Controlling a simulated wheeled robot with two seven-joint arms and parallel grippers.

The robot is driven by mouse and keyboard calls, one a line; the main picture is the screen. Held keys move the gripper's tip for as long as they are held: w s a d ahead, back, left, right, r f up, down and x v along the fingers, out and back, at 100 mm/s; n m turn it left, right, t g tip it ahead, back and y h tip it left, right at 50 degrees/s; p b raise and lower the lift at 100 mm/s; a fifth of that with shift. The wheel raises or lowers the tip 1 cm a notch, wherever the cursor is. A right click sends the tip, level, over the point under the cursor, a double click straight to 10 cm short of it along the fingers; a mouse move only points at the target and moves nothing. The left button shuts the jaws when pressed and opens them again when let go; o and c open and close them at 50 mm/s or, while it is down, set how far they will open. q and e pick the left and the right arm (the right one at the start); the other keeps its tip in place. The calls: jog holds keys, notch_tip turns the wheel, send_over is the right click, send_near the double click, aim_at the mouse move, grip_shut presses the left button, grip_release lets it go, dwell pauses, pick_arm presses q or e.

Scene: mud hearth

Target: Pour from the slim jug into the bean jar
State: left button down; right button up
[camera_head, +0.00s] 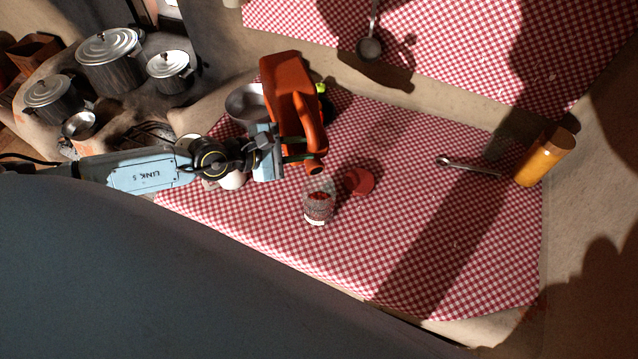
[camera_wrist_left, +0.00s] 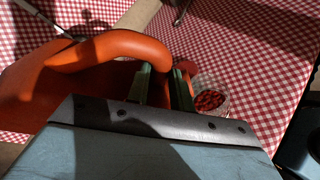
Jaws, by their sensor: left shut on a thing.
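The slim jug (camera_head: 284,84) is orange-red with a long loop handle. My left gripper (camera_head: 300,149) is shut on its handle, which also shows in the left wrist view (camera_wrist_left: 110,47). The jug looks tilted in the head view; its mouth is hard to make out. The bean jar (camera_head: 318,207) is clear glass with red beans low inside. It stands upright and open on the checked cloth, just below the gripper in the picture. It also shows in the left wrist view (camera_wrist_left: 210,101), right of the fingers (camera_wrist_left: 166,88). My right gripper is out of view.
A red lid (camera_head: 359,181) lies right of the jar. A metal bowl (camera_head: 243,104) and a white round thing (camera_head: 233,181) are near my left arm. A spoon (camera_head: 472,167) and an orange canister (camera_head: 544,157) are at right. The cloth's (camera_head: 425,240) lower right is clear.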

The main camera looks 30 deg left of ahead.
pick_arm(q)
jog(key=shift+s+d+f+m+t+p, duration=0.25)
jog(key=shift+d+m+t+p, duration=0.2)
jog(key=shift+p, duration=0.7)
dwell(1.4)
jog(key=shift+m+y+p, duration=0.25)
jog(key=shift+y+p, duration=0.05)
dwell(1.1)
